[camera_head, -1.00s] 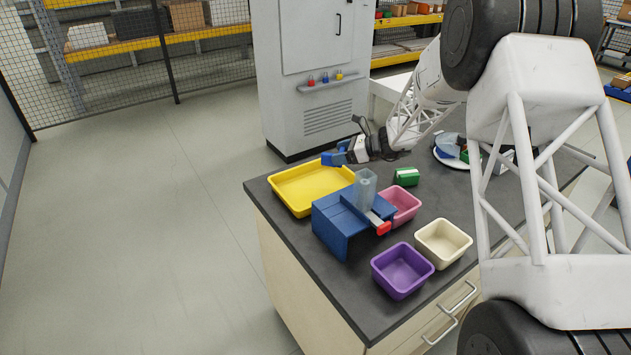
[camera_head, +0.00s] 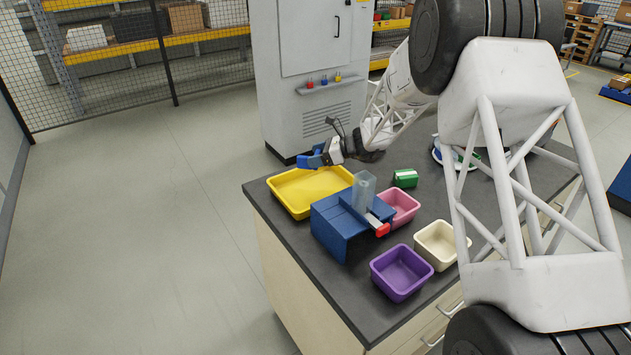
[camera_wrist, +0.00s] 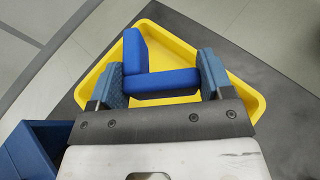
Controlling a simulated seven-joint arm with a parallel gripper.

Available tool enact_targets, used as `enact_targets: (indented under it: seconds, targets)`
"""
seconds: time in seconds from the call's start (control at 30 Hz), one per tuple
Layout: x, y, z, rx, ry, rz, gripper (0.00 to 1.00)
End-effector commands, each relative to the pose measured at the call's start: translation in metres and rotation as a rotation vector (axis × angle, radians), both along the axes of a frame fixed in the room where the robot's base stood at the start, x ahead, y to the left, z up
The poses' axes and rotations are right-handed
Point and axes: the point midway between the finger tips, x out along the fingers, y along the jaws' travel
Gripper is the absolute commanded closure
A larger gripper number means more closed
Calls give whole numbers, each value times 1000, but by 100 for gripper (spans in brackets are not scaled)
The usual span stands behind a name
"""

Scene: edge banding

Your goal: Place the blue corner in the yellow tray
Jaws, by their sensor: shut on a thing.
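The blue corner (camera_wrist: 160,80) is an L-shaped blue piece held between the two pads of my gripper (camera_wrist: 163,82) in the wrist view. Its other leg (camera_wrist: 135,50) points away from the gripper. Behind it in the wrist view lies the yellow tray (camera_wrist: 252,97). In the head view my gripper (camera_head: 318,157) is over the back edge of the yellow tray (camera_head: 296,203), with the blue corner small and hard to tell from the blue finger pads. The tray looks empty where it shows. How high the corner is above the tray floor is hard to tell.
A blue stand (camera_head: 338,231) with a clear upright holder (camera_head: 364,188) is close in front of the tray. Pink (camera_head: 405,218), cream (camera_head: 448,263) and purple (camera_head: 400,290) bins and a green block (camera_head: 405,178) are to the right. The table's left edge runs beside the tray.

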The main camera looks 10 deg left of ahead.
Motion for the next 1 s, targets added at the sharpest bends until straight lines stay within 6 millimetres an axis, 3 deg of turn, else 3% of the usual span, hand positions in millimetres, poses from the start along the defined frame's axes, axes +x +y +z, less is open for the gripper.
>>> enact_targets:
  seconds: [0.4,0.83,1.0]
  targets:
    - [0,0,-52,0,2,-1,48]
    - [0,0,-57,0,0,0,48]
    - [0,0,-69,-1,1,0,48]
